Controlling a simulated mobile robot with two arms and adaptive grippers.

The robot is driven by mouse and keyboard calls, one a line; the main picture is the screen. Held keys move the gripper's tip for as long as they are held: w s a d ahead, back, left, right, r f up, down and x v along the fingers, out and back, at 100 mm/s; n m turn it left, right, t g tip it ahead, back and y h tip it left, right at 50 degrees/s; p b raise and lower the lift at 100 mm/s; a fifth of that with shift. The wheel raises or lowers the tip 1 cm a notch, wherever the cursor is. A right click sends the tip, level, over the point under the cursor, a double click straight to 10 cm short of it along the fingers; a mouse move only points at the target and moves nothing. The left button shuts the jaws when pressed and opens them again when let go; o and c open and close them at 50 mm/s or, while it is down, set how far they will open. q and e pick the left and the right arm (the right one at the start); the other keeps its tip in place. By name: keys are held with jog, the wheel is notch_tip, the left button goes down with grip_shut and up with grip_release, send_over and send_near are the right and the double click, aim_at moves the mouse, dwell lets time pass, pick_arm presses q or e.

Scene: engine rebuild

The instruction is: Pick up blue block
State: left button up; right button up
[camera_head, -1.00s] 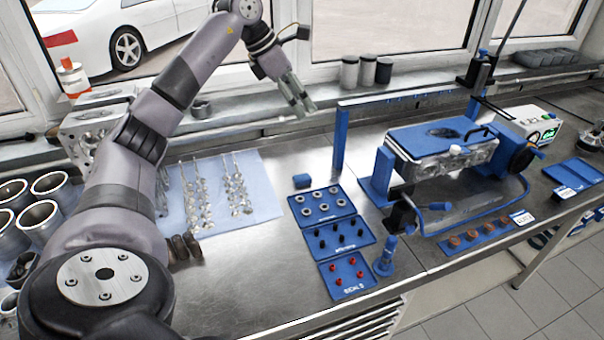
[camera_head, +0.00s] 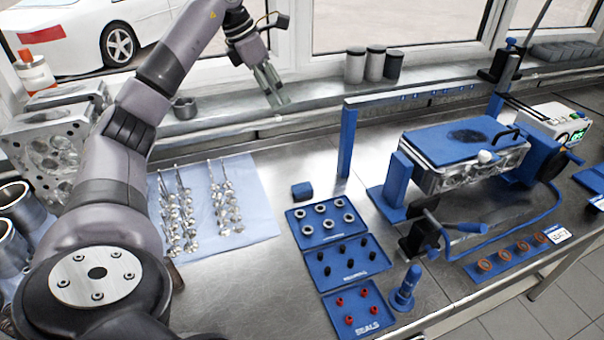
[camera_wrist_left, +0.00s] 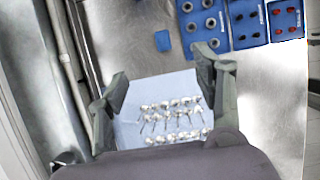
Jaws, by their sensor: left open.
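The small blue block (camera_head: 302,190) lies on the metal bench, just behind the tray of ring-shaped parts. In the left wrist view the blue block (camera_wrist_left: 162,41) is near the top, beyond the fingertips and between their lines. My left gripper (camera_head: 271,91) is raised near the window sill, behind and left of the block, well apart from it. In the left wrist view my left gripper (camera_wrist_left: 161,85) has its fingers spread with nothing between them. My right gripper is not in view.
Blue trays (camera_head: 325,222) of small parts stand in front of the block. Valves lie on a light blue cloth (camera_head: 258,205) to its left. A blue post frame (camera_head: 347,142) and an engine fixture (camera_head: 465,150) stand to the right. Bare metal surrounds the block.

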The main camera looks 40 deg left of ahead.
pick_arm(q)
notch_tip(320, 180, down, 4)
jog(key=b, duration=1.4)
send_near(302, 187)
jog(key=x, duration=0.3)
jog(key=shift+w+f, duration=0.1)
jog(key=shift+f, duration=0.1)
jog(key=shift+p+x, duration=0.4)
jog(key=shift+x, duration=2.3)
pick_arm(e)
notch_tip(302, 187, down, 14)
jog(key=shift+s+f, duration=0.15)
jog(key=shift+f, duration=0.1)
pick_arm(q)
jog(key=shift+c, duration=0.5)
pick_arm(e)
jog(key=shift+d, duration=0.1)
pick_arm(q)
jog(key=shift+r, duration=0.1)
jog(key=c, duration=0.9)
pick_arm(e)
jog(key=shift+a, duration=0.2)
